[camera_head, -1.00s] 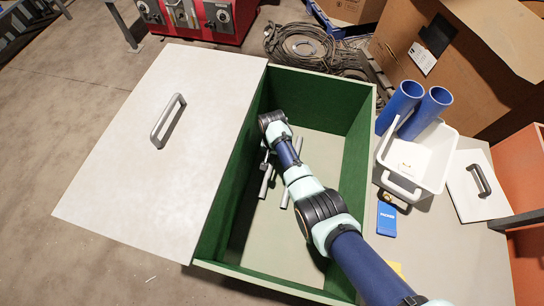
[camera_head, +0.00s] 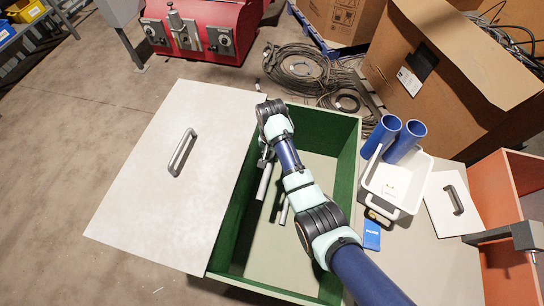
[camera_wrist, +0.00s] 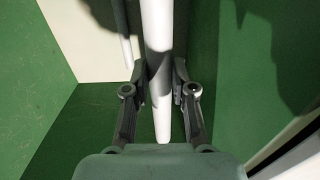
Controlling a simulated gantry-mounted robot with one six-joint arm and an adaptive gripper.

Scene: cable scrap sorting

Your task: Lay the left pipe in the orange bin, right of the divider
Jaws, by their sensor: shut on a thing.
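The left pipe (camera_head: 264,183) is pale grey and slants inside the green-walled box, near its left wall. My gripper (camera_head: 265,160) is shut around this pipe, with a finger on each side of it in the wrist view (camera_wrist: 158,75). The pipe (camera_wrist: 157,35) runs between the fingers and past them at both ends. I cannot tell how far it is off the box floor. A second pipe (camera_head: 284,209) lies to its right, partly hidden by my arm. The orange bin (camera_head: 492,190) stands at the right edge, cut off by the frame; its divider cannot be made out.
The green box (camera_head: 349,185) has high walls around the pipes. A pale lid panel (camera_head: 150,205) lies to its left. Between box and orange bin stand a white tub (camera_head: 405,190) with blue tubes (camera_head: 408,140), a blue packet (camera_head: 371,236) and a white handled lid (camera_head: 440,215).

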